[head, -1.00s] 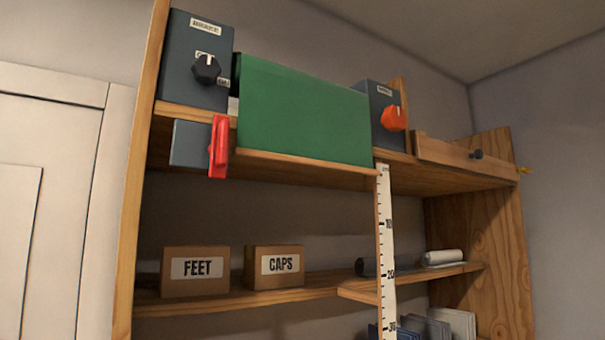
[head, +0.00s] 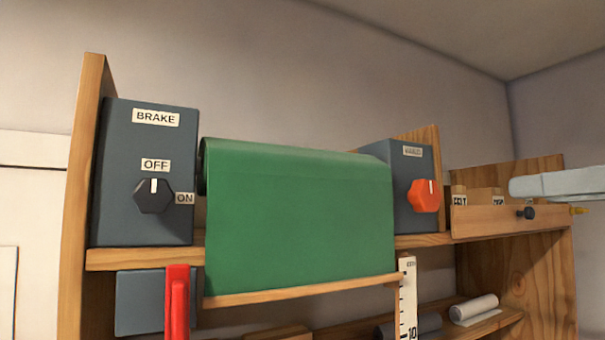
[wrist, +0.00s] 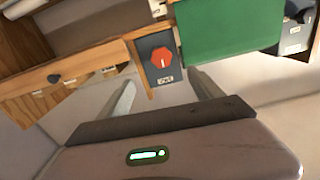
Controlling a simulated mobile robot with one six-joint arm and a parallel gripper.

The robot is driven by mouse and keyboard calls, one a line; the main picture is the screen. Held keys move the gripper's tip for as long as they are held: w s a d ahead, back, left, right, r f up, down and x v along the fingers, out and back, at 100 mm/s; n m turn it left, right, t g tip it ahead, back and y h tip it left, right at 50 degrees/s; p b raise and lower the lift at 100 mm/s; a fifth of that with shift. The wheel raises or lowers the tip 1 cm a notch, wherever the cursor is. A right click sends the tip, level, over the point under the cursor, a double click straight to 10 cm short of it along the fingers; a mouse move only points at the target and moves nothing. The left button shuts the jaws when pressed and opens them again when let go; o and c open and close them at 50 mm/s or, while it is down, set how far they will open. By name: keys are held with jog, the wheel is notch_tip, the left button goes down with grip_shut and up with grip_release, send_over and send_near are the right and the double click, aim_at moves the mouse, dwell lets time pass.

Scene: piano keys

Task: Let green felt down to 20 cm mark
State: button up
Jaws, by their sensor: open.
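The green felt (head: 300,215) hangs from a roller, with a wooden bar (head: 300,291) along its lower edge. The bar's right end is near the top of the white ruler (head: 408,300), above the 10 mark. Left of the felt, the black BRAKE knob (head: 154,195) has its white line pointing up at OFF. Right of it, the orange knob (head: 423,196) has its line pointing up; its label is too small to read. In the wrist view, my gripper (wrist: 162,85) is open and empty, facing the orange knob (wrist: 163,60). A pale finger shows at the head view's right edge.
A red handle (head: 177,300) sticks out below the brake box (head: 150,235). A wooden drawer front (head: 490,222) with a dark knob is right of the orange knob. Rolls (head: 474,309) lie on the lower shelf. Air before the felt is clear.

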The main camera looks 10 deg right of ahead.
aim_at(431, 192)
jog(key=shift+n, duration=0.3)
jog(key=p+x, duration=0.1)
jog(key=x, duration=0.4)
jog(key=p+x, duration=0.2)
jog(key=x, duration=0.4)
jog(key=r+p+x, duration=0.1)
jog(key=p+x, duration=0.1)
jog(key=x, duration=0.4)
jog(key=shift+w+a+r, duration=0.1)
jog(key=shift+w+a, duration=0.1)
jog(key=shift+a, duration=0.05)
jog(key=shift+s, duration=0.2)
jog(key=shift+c, duration=0.8)
jog(key=c, duration=1.2)
jog(key=shift+d, duration=0.1)
